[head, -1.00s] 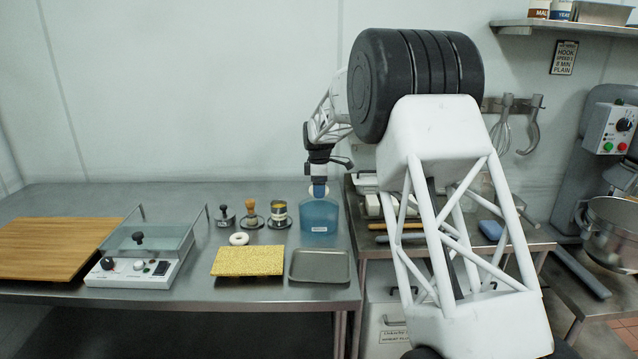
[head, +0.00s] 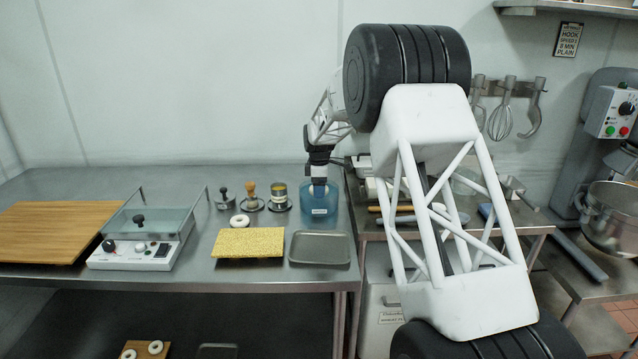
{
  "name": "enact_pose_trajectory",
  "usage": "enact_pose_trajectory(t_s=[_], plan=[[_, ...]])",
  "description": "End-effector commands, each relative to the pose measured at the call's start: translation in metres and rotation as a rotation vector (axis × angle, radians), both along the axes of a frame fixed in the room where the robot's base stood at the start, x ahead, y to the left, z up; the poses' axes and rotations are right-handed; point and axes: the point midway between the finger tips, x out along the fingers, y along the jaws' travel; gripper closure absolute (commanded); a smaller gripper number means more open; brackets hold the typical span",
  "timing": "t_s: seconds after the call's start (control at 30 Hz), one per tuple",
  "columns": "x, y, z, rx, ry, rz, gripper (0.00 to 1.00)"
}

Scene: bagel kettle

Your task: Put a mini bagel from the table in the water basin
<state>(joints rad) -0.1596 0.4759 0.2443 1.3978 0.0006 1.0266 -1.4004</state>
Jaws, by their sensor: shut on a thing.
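A blue see-through water basin (head: 318,210) with a white label stands at the back right of the steel table. My gripper (head: 319,187) points down at the top of the basin, its tips at or just inside the opening. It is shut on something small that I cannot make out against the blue. A pale mini bagel (head: 240,221) lies on the table just behind the yellow textured mat (head: 248,244). Two more pale bagels (head: 156,347) sit on a wooden board on the lower shelf, at the bottom of the view.
A grey tray (head: 320,248) lies in front of the basin. Several small tools and a tin (head: 280,194) stand left of it. A glass-lidded device (head: 140,245) and a wooden board (head: 45,230) fill the left. A second table with utensils adjoins on the right.

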Motion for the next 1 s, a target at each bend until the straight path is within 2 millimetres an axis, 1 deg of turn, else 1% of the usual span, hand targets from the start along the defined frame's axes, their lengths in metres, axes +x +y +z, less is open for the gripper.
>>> enact_pose_trajectory(t_s=[0.2,0.53,0.57,0.73,1.0], plan=[[0.0,0.0,-0.0058,0.0,0.0,0.0,0.51],[0.0,0.0,-0.0066,0.0,0.0,0.0,0.51],[0.0,0.0,-0.0066,0.0,0.0,0.0,0.27],[0.0001,0.0,-0.0066,0.0,0.0,0.0,0.0],[0.0001,0.0,-0.0061,0.0,0.0,0.0,0.0]])
